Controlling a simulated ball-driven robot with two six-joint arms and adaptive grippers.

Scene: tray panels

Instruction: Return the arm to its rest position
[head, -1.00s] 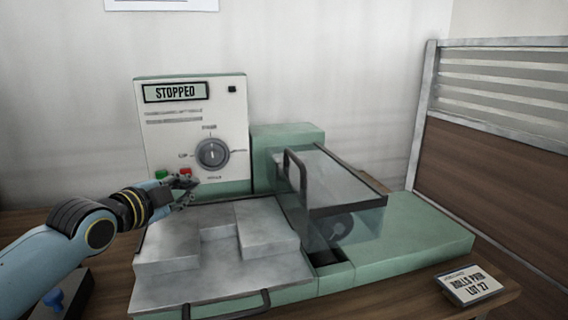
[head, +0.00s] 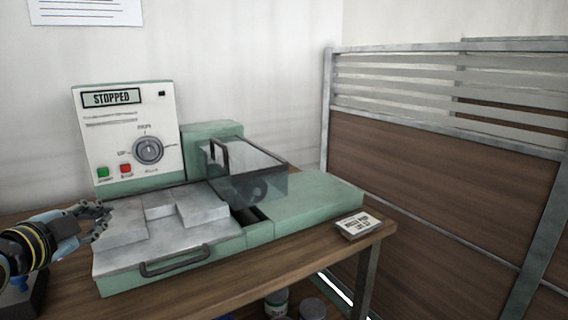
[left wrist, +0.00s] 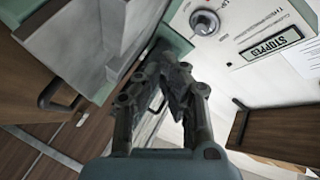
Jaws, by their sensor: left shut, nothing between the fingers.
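My left gripper (head: 100,218) is at the left of the head view, just off the left edge of the grey metal tray (head: 190,237) of a green machine. Its fingers are shut and empty; they also show shut in the left wrist view (left wrist: 165,72). The control panel (head: 128,130) stands behind the tray. Its display (head: 111,98) reads STOPPED. A dial (head: 148,150), a green button (head: 103,172) and a red button (head: 126,169) are on the panel, with no finger touching them. My right gripper is not in view.
A clear guard with a black handle (head: 219,157) covers the machine's middle. A small label block (head: 358,225) sits near the table's right edge. A wooden partition (head: 430,190) stands at the right. Containers (head: 276,302) are below the table.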

